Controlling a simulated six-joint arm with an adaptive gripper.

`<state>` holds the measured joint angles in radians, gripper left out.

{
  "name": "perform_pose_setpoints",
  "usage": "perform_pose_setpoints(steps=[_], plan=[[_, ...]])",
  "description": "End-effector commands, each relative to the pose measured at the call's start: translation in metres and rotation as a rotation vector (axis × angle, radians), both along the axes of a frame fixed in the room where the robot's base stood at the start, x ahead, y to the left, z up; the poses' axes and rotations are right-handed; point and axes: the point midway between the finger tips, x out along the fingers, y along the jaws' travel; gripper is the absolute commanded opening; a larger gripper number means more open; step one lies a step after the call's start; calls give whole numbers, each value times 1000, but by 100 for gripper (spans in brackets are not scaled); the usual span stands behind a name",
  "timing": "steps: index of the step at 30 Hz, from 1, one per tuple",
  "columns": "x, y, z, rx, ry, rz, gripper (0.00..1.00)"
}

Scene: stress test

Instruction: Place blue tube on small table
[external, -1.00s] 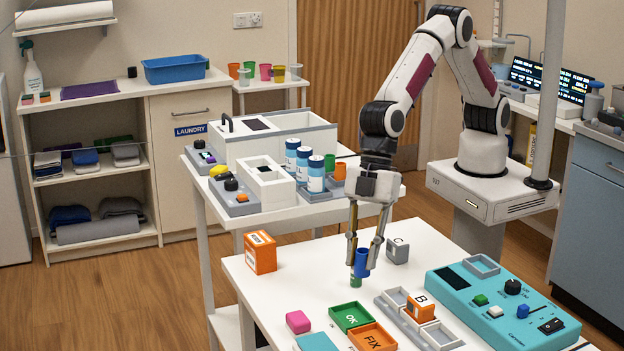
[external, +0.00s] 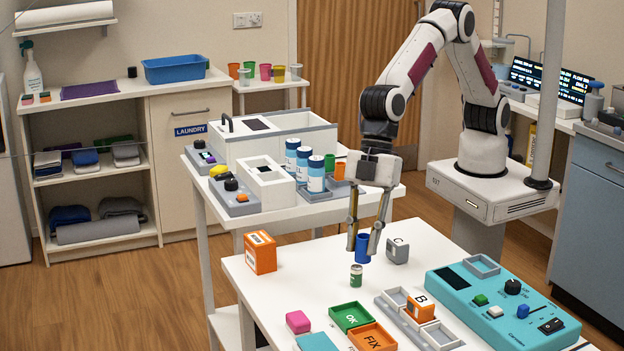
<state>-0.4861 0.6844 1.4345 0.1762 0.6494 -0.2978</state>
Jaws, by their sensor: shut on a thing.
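My gripper (external: 363,248) is shut on the blue tube (external: 362,250), a small cup-like piece. It holds the tube roughly upright, and the tube appears to be above the front white table (external: 420,239). A small green-and-white can (external: 356,277) stands just below it in the picture, with a slight gap between them. A small white table (external: 279,86) with several coloured cups stands against the back wall, far from my gripper. Which table the task means is not clear from the picture.
A grey C block (external: 398,250) is close right of my gripper. An orange box (external: 260,252), green OK tray (external: 351,317), orange FIX tray (external: 372,338) and teal panel (external: 500,305) are on the front table. A cart (external: 330,207) behind holds bottles and boxes.

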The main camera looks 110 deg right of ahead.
Motion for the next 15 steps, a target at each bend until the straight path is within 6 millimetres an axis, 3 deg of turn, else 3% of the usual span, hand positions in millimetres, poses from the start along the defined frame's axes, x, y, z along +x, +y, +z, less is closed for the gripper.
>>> perform_pose_setpoints(steps=[15], plan=[[-12,-10,-7,-1,1,-8,4]])
